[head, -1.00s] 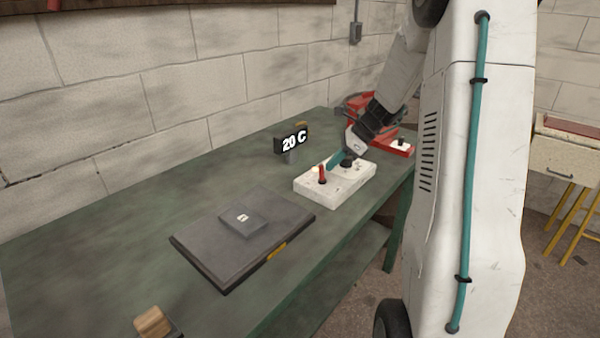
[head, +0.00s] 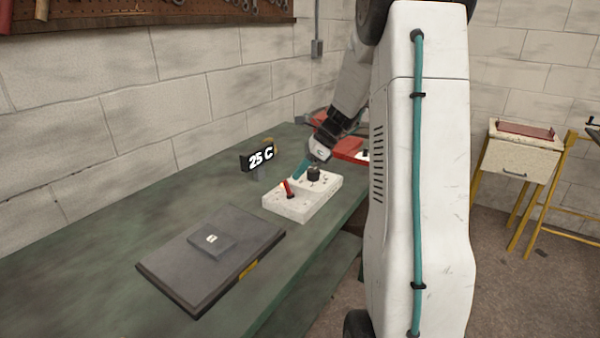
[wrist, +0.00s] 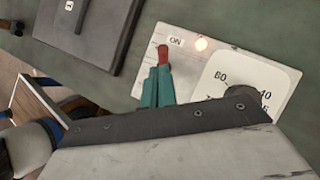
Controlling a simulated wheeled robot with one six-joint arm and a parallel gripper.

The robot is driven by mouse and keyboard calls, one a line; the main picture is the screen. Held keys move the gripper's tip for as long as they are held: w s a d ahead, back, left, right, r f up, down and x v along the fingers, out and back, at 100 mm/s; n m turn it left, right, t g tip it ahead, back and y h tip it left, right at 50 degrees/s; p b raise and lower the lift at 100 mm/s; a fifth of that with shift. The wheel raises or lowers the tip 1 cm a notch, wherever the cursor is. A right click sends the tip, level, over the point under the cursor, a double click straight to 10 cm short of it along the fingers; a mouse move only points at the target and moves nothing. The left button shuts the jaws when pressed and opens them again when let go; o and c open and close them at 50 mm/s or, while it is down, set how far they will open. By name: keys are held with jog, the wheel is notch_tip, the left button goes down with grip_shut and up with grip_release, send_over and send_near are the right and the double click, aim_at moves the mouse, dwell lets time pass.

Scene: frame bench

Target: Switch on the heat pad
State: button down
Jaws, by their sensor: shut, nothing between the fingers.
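The heat pad (head: 178,272) is a dark grey slab on the bench with a small grey block (head: 212,241) on top. Its edge also shows in the wrist view (wrist: 112,42). Behind it sits a white control box (head: 290,208) with a red lever (head: 286,187) and a black knob (head: 313,174). In the wrist view the red lever (wrist: 163,54) is beside the ON label, and a small lamp (wrist: 201,44) glows. My gripper (wrist: 159,70) has its teal fingers shut and empty, close to the lever; contact is unclear. The display (head: 260,158) reads 25 C.
A red object (head: 350,148) stands on the bench beyond the control box, partly hidden by my arm. The block wall runs along the bench's far side. The green bench top (head: 110,245) is clear left of the pad.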

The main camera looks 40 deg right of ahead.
jog(key=shift+s+d+r, duration=0.1)
jog(key=shift+s+d, duration=0.1)
jog(key=shift+d, duration=0.1)
jog(key=v, duration=1.2)
jog(key=shift+w+d+r, duration=0.2)
jog(key=shift+w+d, duration=0.1)
jog(key=shift+d, duration=0.1)
jog(key=s+a+n+g+h, duration=0.1)
jog(key=s+a+n+h, duration=0.2)
jog(key=s+a+n, duration=0.9)
jog(key=s+a+f+n+g+h, duration=0.1)
jog(key=s+a+n+h, duration=0.2)
jog(key=s+a+n, duration=1)
jog(key=a+n, duration=0.1)
jog(key=a, duration=0.6)
jog(key=shift+a+n+g, duration=0.3)
jog(key=shift+a+n, duration=0.05)
jog(key=shift+n, duration=0.05)
